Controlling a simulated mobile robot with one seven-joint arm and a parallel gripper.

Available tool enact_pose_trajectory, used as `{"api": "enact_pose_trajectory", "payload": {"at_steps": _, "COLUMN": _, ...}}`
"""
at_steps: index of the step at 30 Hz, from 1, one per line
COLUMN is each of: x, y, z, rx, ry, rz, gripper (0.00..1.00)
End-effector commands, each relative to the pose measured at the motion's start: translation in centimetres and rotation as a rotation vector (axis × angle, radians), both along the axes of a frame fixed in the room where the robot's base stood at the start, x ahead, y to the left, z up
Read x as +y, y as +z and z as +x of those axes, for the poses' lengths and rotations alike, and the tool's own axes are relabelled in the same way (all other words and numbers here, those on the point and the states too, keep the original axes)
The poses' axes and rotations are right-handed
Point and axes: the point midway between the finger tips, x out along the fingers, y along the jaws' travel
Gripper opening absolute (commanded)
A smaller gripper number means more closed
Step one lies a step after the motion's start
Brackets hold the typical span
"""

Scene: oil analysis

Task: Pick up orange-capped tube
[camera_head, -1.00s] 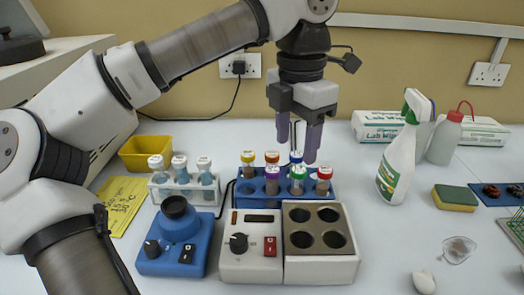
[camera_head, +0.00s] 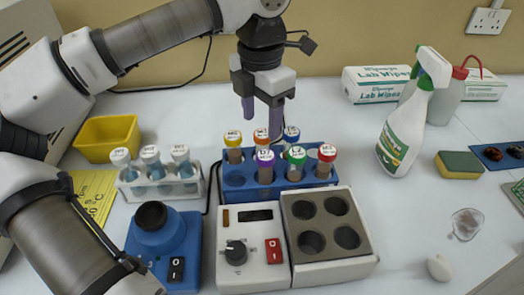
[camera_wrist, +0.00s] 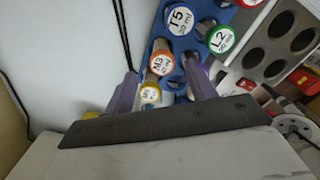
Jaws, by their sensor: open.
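The orange-capped tube (camera_head: 262,137) stands upright in the back row of the blue rack (camera_head: 236,181), between the yellow-capped tube (camera_head: 233,139) and the blue-capped tube (camera_head: 291,134). My gripper (camera_head: 262,113) is open and empty, pointing down just above and around that back row. In the wrist view, the orange cap (camera_wrist: 162,63) shows between my two purple fingers (camera_wrist: 160,75), with the yellow cap (camera_wrist: 150,94) close by. I cannot tell how far the fingertips are above the orange cap.
Purple-, green- (camera_head: 297,154) and red-capped (camera_head: 327,153) tubes stand in the front row. A white rack (camera_head: 130,190) with several white-capped tubes is on the left. A control box (camera_head: 250,262) and holed block (camera_head: 325,272) stand in front. A spray bottle (camera_head: 402,135) stands right.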

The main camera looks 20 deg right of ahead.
Motion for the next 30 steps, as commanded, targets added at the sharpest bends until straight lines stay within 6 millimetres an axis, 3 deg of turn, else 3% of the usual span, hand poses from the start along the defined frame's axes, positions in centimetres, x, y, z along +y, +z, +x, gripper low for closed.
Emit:
{"api": "enact_pose_trajectory", "payload": {"at_steps": 7, "x": -0.1, "y": -1.8, "z": -0.1, "rx": 0.002, "ry": -0.001, "rz": -0.001, "gripper": 0.56}}
{"api": "enact_pose_trajectory", "payload": {"at_steps": 15, "x": -0.2, "y": -5.6, "z": -0.3, "rx": 0.001, "ry": -0.001, "rz": 0.0, "gripper": 0.56}}
{"api": "enact_pose_trajectory", "payload": {"at_steps": 24, "x": -0.2, "y": -6.1, "z": -0.3, "rx": -0.001, "ry": 0.0, "rz": -0.001, "gripper": 0.56}}
{"api": "enact_pose_trajectory", "payload": {"at_steps": 30, "x": -0.2, "y": -6.1, "z": -0.3, "rx": -0.001, "ry": 0.0, "rz": -0.001, "gripper": 0.3}}
